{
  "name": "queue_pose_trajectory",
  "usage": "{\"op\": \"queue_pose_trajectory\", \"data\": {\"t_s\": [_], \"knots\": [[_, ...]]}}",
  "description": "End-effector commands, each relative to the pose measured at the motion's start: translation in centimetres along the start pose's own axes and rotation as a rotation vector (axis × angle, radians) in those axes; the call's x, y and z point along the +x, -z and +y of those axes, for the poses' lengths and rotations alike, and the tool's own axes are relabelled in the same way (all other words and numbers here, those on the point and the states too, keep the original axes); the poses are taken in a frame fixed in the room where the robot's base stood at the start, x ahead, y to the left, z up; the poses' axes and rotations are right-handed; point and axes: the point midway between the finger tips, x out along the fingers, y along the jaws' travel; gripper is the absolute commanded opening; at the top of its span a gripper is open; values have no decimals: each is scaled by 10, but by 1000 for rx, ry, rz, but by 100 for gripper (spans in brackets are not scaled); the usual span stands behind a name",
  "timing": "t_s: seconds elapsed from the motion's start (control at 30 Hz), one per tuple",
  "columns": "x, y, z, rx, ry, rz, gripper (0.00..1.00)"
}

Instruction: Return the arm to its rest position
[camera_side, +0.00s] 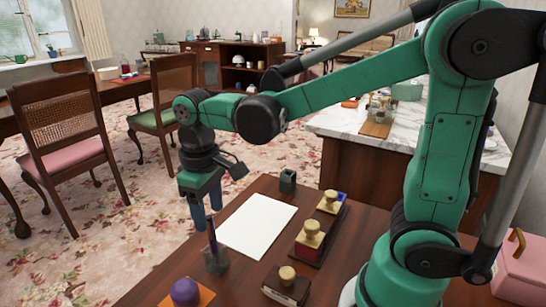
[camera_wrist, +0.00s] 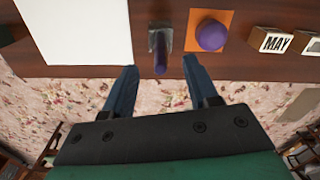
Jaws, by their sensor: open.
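My gripper (camera_side: 207,217) is open and empty, pointing down at the left edge of the wooden desk (camera_side: 150,284). In the wrist view its two blue fingers stand apart, with a clear gap between their tips (camera_wrist: 160,65). In that view a dark holder (camera_wrist: 153,42) with a purple-tipped pen (camera_wrist: 160,64) lies just beyond the gap. I cannot tell how far below the fingers it is. In the side view the holder (camera_side: 215,262) stands on the desk in front of the gripper. My arm is stretched out to the left over the desk.
A white sheet (camera_side: 257,225) lies mid-desk. Wood-knobbed stamps (camera_side: 310,238) stand right of it, another (camera_side: 287,285) in front. A dark green cup (camera_side: 288,180) stands behind. A purple ball (camera_side: 185,291) sits on an orange square. A MAY block (camera_wrist: 271,41) shows in the wrist view.

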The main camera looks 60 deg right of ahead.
Motion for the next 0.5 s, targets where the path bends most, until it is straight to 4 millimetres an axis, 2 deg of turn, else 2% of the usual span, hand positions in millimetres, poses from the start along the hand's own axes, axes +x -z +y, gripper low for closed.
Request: {"op": "queue_pose_trajectory", "data": {"t_s": [0.13,0.5], "knots": [[-8,0,0,0,0,0,53],[-9,-2,0,4,-1,10,53]]}}
